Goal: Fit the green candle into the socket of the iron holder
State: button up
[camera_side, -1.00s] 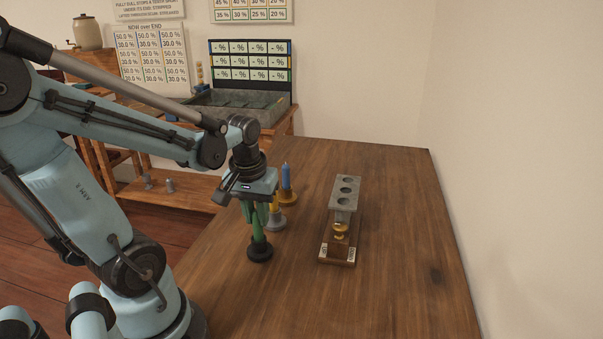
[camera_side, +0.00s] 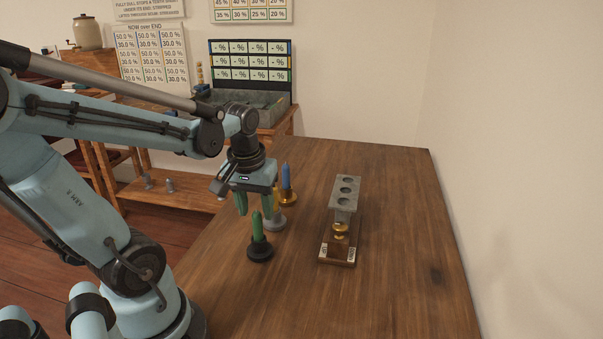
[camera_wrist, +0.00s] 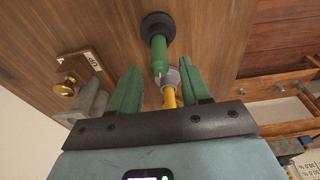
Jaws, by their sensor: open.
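The green candle (camera_side: 257,226) stands upright in the black iron holder (camera_side: 260,250) on the table. Its lower end is inside the socket and hidden. In the wrist view the candle (camera_wrist: 158,52) rises from the black round base (camera_wrist: 157,27). My gripper (camera_side: 254,208) is above the candle, its two green fingers open and empty. In the wrist view the fingers (camera_wrist: 160,75) are spread to either side of the candle's top, with a gap on both sides.
A yellow candle (camera_wrist: 170,98) in a grey holder (camera_side: 275,221) stands just behind, partly hidden by my gripper. A blue candle (camera_side: 286,177) stands in a brass holder (camera_side: 287,198). A grey block with round holes (camera_side: 345,197) stands to the right. The table's right side is clear.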

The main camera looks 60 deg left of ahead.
notch_tip(320, 180, up, 10)
jog(key=s+d, duration=0.1)
jog(key=w+d+f+m+t, duration=0.3)
jog(key=d+m, duration=0.1)
jog(key=d, duration=0.1)
jog(key=w+d+f+m+t+h, duration=0.1)
jog(key=w+d+f+m+t, duration=0.2)
jog(key=d+m, duration=0.2)
jog(key=shift+d+f, duration=0.35)
jog(key=shift+d, duration=0.45)
jog(key=shift+o, duration=0.5)
